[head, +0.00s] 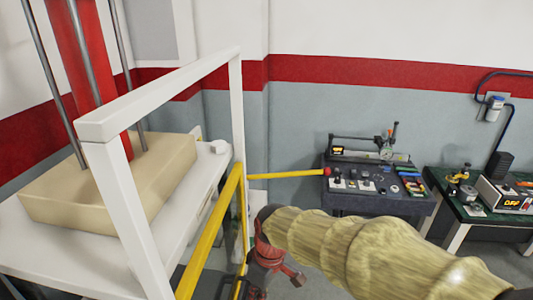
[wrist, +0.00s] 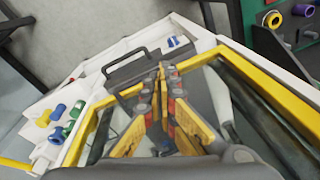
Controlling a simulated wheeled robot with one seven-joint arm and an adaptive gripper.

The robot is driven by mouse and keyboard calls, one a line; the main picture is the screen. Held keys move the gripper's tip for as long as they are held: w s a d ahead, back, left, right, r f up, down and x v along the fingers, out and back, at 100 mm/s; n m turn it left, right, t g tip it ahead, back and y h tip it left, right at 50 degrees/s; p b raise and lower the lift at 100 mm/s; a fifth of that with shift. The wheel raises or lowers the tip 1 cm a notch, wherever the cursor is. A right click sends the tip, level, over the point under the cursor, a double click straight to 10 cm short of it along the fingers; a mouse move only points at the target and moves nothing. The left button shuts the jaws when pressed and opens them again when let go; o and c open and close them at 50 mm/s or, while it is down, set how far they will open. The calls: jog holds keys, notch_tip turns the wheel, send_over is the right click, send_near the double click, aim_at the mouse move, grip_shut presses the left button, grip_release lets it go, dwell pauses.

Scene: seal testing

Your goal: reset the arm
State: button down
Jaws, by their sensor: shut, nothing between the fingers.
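My gripper (wrist: 161,72) shows in the wrist view with its yellow, red and grey fingers. The fingertips meet and hold nothing. My arm in its tan ribbed sleeve (head: 370,250) reaches across the lower right of the head view. The fingers cannot be made out clearly there. In the wrist view the gripper is over a white frame with yellow bars (wrist: 265,85), and a dark grey handle (wrist: 125,65) lies just left of the fingertips. Whether they touch it I cannot tell.
A white-framed press (head: 160,70) with a tan block (head: 120,180) stands at left in the head view, beside yellow rails (head: 215,225). A dark control bench (head: 375,200) and a green-topped table (head: 470,205) stand along the wall. Several coloured spools (wrist: 60,120) lie left in the wrist view.

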jog(key=s+d+r+m+t+b, duration=0.1)
jog(key=s+d+m+b, duration=0.4)
jog(key=d, duration=0.5)
jog(key=s+d+r+m+t+h+b, duration=0.1)
jog(key=s+d+m+t+b, duration=0.3)
jog(key=d, duration=0.7)
jog(key=s+m+b, duration=0.1)
jog(key=s+m, duration=0.1)
jog(key=s, duration=0.1)
jog(key=shift+s+r+m+t+h, duration=0.3)
jog(key=shift+s+r+m, duration=0.05)
jog(key=shift+r+m, duration=0.05)
